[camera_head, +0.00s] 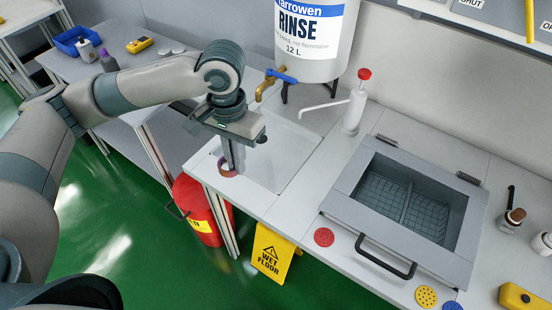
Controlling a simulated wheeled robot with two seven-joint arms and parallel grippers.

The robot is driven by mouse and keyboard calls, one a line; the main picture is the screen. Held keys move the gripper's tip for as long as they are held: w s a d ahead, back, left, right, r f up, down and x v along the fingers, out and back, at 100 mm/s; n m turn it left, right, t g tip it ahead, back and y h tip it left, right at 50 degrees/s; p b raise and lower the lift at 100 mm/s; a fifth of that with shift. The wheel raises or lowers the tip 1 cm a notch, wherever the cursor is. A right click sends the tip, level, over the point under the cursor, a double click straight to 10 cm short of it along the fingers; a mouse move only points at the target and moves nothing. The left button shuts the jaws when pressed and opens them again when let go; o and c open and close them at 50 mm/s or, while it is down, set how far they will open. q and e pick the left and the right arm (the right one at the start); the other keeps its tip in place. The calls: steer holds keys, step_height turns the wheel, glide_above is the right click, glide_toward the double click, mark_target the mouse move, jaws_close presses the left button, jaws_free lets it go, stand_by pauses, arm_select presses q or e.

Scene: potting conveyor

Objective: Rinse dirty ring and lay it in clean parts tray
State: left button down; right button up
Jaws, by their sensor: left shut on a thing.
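My left gripper (232,168) points down over the front left part of the white sink basin (290,150). It is shut on a small brownish ring (225,172), partly hidden by the fingers. I cannot tell whether the ring touches the basin. The white rinse tank (312,35), marked RINSE 12 L, stands behind the basin. Its brass tap (264,89) with a blue lever (282,76) is behind and right of my gripper. I see no water stream. No tray that I can identify as the clean parts tray shows. My right gripper is out of view.
A grey washer box (345,205) with a wire basket inside and a black handle (385,258) stands on the right. A white pump bottle (355,105) is behind it. Red (324,237) and yellow (426,296) discs lie in front. A yellow wet-floor sign (271,254) stands below.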

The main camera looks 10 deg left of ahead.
arm_select(q)
steer(key=shift+w+d+f+m, duration=0.25)
steer(key=shift+w+m, duration=0.05)
steer(key=shift+m, duration=0.4)
steer(key=w+d+f+m+t+y, duration=0.1)
steer(key=w+d+f+m, duration=0.1)
steer(key=m, duration=0.7)
steer(key=w+d+f+m+t+y+p, duration=0.1)
steer(key=w+d+f+m+t, duration=0.1)
steer(key=m, duration=0.7)
steer(key=w+d+f+m+t+y+p, duration=0.1)
steer(key=w+f+m, duration=0.3)
steer(key=m, duration=0.5)
steer(key=shift+w+d+f+m+t+y, duration=0.1)
steer(key=shift+w+d+m+t+y, duration=0.1)
steer(key=shift+d, duration=0.15)
steer(key=shift+w+d+f+m+t+y, duration=0.1)
steer(key=shift+d+t+y, duration=0.1)
steer(key=shift+d, duration=0.1)
